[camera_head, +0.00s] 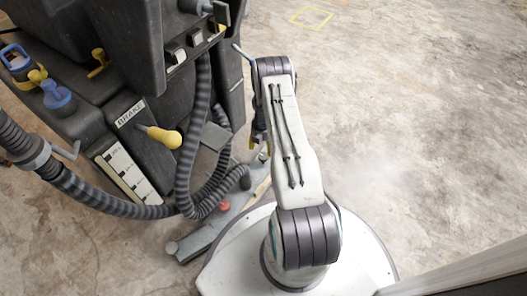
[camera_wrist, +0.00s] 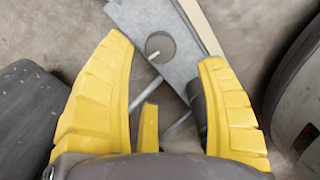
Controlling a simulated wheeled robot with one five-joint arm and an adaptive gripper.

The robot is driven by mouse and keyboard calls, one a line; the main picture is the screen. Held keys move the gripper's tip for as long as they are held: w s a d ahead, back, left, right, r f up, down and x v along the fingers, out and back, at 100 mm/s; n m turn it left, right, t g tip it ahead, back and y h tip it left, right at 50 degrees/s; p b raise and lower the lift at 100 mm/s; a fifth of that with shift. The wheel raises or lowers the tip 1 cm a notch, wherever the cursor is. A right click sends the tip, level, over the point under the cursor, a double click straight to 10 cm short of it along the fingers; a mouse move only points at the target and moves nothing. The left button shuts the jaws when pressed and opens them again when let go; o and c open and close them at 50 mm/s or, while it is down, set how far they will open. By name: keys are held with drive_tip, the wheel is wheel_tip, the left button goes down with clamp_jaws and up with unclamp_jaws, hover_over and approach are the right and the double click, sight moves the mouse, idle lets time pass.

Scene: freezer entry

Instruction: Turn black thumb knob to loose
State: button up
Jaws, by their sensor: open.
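My gripper (camera_wrist: 165,53) is open, with its two yellow fingers spread in the wrist view. Between and beyond the fingertips is a grey metal plate (camera_wrist: 182,72) with a round grey disc or hole and a thin pin. A dark cylindrical part (camera_wrist: 198,103) lies close inside the right finger; I cannot tell whether it is the knob or whether they touch. In the head view a small black knob (camera_head: 245,180) stands on the grey squeegee bar (camera_head: 205,238), near my arm. My gripper in that view is mostly hidden behind my arm.
The dark floor-cleaning machine (camera_head: 140,50) fills the left, with ribbed hoses (camera_head: 185,180) hanging near the bar. A red knob (camera_head: 225,206) and a yellow brake handle (camera_head: 164,137) are nearby. The concrete floor (camera_head: 430,120) to the right is clear.

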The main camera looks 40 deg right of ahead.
sight(264, 156)
drive_tip(key=shift+r, duration=2.1)
drive_tip(key=shift+s, duration=0.1)
